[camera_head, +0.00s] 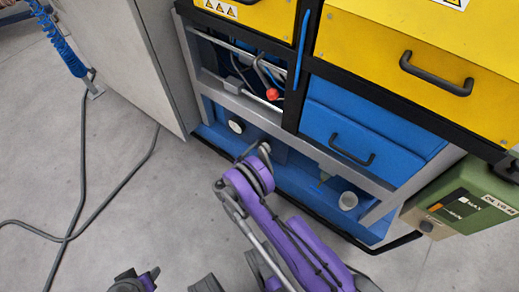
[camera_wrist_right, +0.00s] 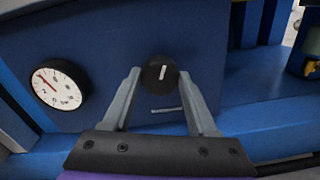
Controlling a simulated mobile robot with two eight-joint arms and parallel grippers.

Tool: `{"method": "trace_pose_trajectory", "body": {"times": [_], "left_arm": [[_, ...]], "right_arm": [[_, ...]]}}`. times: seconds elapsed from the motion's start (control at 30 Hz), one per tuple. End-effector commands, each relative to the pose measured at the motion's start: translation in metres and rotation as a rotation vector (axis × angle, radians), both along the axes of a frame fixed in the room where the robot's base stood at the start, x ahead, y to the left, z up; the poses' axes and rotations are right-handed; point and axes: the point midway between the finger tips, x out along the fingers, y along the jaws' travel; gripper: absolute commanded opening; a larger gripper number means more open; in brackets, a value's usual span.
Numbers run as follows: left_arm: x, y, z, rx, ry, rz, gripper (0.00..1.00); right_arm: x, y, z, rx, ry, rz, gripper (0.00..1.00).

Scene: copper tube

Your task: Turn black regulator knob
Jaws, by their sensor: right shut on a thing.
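The black regulator knob (camera_wrist_right: 160,76) is round with a short white mark, which stands nearly upright. It sits on a blue panel (camera_wrist_right: 120,50) and shows in the right wrist view. My right gripper (camera_wrist_right: 161,74) has one grey fingertip on each side of the knob and is shut on it. In the head view my right gripper (camera_head: 256,151) reaches the low blue front of the workbench, and the knob cannot be made out there. No jaws of my left gripper show.
A white pressure gauge (camera_wrist_right: 59,84) with a red needle is left of the knob; it also shows in the head view (camera_head: 236,126). A red button (camera_head: 272,94), a blue drawer (camera_head: 350,145) and a green case (camera_head: 465,208) are nearby. A cable (camera_head: 83,190) lies on the floor.

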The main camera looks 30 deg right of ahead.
Motion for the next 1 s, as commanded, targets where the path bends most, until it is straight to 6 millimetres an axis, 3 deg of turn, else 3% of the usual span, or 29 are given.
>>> {"method": "trace_pose_trajectory", "body": {"times": [1.0], "left_arm": [[0.0002, 0.0000, -0.0008, 0.000, 0.000, 0.000, 0.50]], "right_arm": [[-0.0018, -0.0001, -0.0014, 0.370, -0.887, 0.000, 0.03]]}}
